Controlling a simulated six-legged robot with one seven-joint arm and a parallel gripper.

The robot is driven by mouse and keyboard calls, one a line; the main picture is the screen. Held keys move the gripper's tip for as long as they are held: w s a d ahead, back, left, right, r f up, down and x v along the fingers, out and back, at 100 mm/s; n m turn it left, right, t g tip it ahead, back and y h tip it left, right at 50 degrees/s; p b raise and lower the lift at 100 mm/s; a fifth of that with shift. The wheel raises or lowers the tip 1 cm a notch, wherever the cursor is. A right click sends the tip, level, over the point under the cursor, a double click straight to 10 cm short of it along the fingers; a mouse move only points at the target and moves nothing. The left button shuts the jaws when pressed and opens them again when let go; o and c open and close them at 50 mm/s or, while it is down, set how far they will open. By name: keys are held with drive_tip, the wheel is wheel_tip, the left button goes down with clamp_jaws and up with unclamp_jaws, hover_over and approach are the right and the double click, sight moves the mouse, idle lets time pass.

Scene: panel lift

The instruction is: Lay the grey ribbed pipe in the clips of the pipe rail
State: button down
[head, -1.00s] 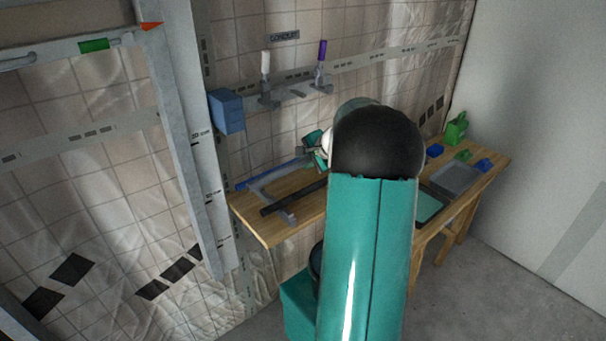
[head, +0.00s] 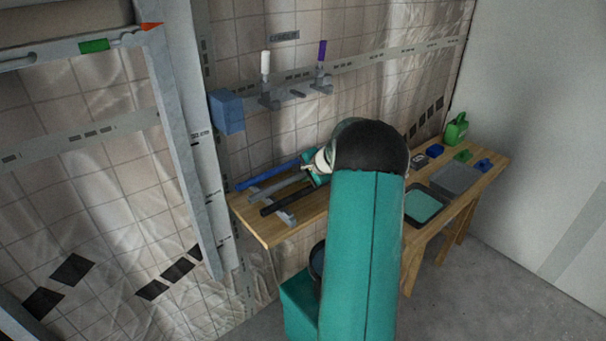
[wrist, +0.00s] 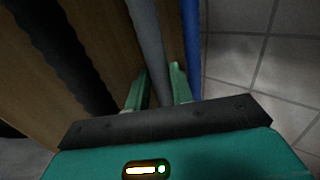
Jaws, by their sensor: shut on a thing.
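The grey ribbed pipe (head: 281,188) lies on the wooden bench between a blue pipe (head: 266,176) and a black ribbed pipe (head: 283,204). My gripper (head: 313,177) is at the pipe's right part, low over the bench. In the wrist view, its two green fingers (wrist: 160,88) stand on either side of the grey pipe (wrist: 148,38) and are shut on it. The pipe's far right end is hidden by my arm. On the wall under a CONDUIT sign are two grey clips, the left one (head: 268,101) under a white upright handle and the right one (head: 321,87) under a purple one.
A blue box (head: 227,112) is fixed on the wall left of the clips. A grey tray (head: 456,179), a teal-filled tray (head: 424,204) and a green can (head: 456,128) stand on the bench's right side. A grey frame post (head: 187,150) rises at left.

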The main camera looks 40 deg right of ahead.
drive_tip(key=c, duration=1.2)
unclamp_jaws()
drive_tip(key=shift+f, duration=0.1)
drive_tip(key=d+v, duration=0.1)
drive_tip(key=v, duration=1.3)
drive_tip(key=a+r+n+g+y, duration=0.1)
drive_tip(key=a+r+n, duration=0.3)
drive_tip(key=a, duration=1)
drive_tip(key=a+r+n+g+y, duration=0.1)
drive_tip(key=a+r+n, duration=0.3)
drive_tip(key=a, duration=1)
drive_tip(key=s+a+n+g+h, duration=0.1)
drive_tip(key=s+a+n, duration=0.9)
drive_tip(key=s+a, duration=0.6)
drive_tip(key=a, duration=0.2)
drive_tip(key=shift+s+a+f+n, duration=0.35)
drive_tip(key=shift+a+f+n, duration=0.05)
drive_tip(key=shift+o, duration=0.4)
drive_tip(key=shift+s, duration=0.15)
